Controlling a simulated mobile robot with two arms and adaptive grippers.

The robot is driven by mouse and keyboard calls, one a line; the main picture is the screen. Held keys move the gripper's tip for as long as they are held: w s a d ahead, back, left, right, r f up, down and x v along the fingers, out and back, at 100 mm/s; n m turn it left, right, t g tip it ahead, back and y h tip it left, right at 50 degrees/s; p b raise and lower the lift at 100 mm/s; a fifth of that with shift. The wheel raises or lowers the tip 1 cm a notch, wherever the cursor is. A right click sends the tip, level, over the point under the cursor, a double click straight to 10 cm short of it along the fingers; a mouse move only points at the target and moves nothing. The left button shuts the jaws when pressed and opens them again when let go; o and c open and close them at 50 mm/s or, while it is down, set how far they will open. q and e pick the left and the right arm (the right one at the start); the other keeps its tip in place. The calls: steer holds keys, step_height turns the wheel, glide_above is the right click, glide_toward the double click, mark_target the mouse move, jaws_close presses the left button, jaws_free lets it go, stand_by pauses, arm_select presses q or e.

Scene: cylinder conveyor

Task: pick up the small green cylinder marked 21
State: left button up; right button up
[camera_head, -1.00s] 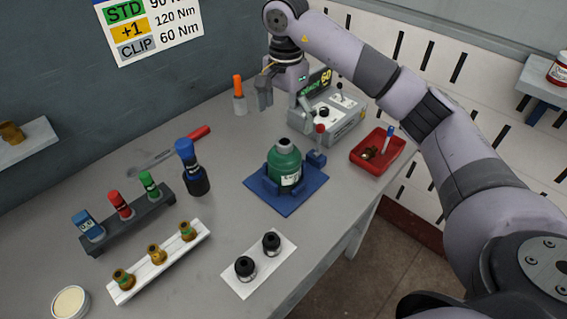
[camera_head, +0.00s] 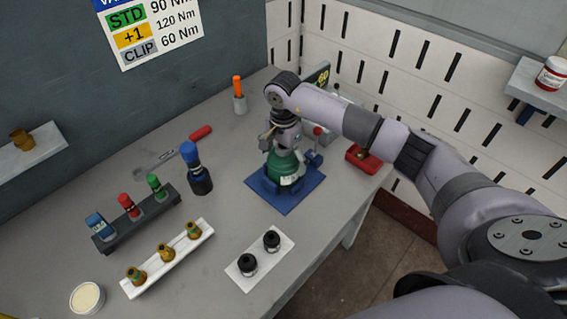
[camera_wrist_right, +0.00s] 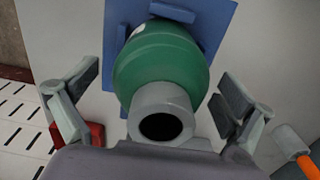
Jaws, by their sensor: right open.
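The green cylinder (camera_head: 283,175), with a grey neck, stands upright on a blue base (camera_head: 290,203) in the head view. Its label is partly visible, and I cannot read a 21 on it. My right gripper (camera_head: 284,152) is above it, over its top. In the right wrist view the green cylinder (camera_wrist_right: 160,68) lies between the two spread fingers of my right gripper (camera_wrist_right: 160,88), with its dark neck opening facing the camera. Gaps show between the fingers and the cylinder, so it is not held. My left gripper is in neither view.
A red tray (camera_head: 363,160) and a grey device (camera_head: 321,78), partly hidden by my arm, are to the right. A blue-topped bottle (camera_head: 197,168) stands left of the base. A dark rack (camera_head: 140,220), a white rack (camera_head: 184,262) and a white plate with black knobs (camera_head: 262,257) are nearer.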

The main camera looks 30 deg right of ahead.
steer(key=c, duration=2)
steer(key=shift+w+r, duration=0.1)
steer(key=shift+w, duration=0.1)
steer(key=shift+c, duration=0.2)
